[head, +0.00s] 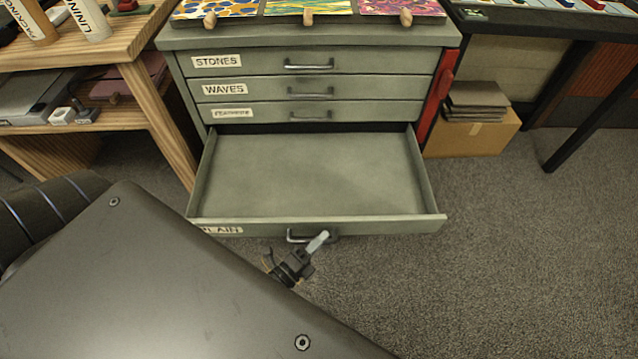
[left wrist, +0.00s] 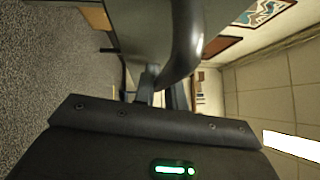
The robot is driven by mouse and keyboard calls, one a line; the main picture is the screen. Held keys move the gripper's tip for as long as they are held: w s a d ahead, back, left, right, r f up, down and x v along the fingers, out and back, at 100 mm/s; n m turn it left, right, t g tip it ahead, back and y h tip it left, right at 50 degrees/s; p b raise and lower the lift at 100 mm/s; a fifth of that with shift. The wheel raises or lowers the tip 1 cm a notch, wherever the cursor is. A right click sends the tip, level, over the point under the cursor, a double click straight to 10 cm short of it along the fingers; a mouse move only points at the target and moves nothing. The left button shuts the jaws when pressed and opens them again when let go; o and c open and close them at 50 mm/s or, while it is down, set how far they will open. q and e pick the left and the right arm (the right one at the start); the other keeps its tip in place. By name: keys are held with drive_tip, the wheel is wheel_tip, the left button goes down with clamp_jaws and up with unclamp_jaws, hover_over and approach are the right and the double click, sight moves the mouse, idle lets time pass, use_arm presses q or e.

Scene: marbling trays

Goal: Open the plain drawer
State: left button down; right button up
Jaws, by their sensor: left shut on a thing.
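The plain drawer (head: 310,175) is the bottom drawer of a grey-green metal cabinet (head: 300,40). It is pulled far out, and its bare, empty floor shows in the head view. Its label is partly hidden by my arm. My left gripper (head: 318,242) is at the drawer's front and shut on its metal handle (head: 298,238). In the left wrist view the handle (left wrist: 185,45) runs large and close to the fingers (left wrist: 162,90). My right gripper is not in view.
The stones, waves and another drawer (head: 310,88) above are shut. A wooden shelf desk (head: 160,120) stands left. A cardboard box (head: 475,135) and a dark table leg (head: 580,130) are right. Carpet (head: 510,260) in front is clear at right.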

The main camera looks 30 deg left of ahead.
use_arm(q)
drive_tip(key=s+d+p, duration=0.1)
drive_tip(key=s+d, duration=0.3)
drive_tip(key=s, duration=0.3)
drive_tip(key=shift+d, duration=0.2)
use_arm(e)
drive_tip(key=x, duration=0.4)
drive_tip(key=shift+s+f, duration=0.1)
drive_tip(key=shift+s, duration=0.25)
use_arm(q)
drive_tip(key=shift+s, duration=0.1)
drive_tip(key=c, duration=1.7)
unclamp_jaws()
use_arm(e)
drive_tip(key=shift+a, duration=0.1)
use_arm(q)
drive_tip(key=v, duration=1.1)
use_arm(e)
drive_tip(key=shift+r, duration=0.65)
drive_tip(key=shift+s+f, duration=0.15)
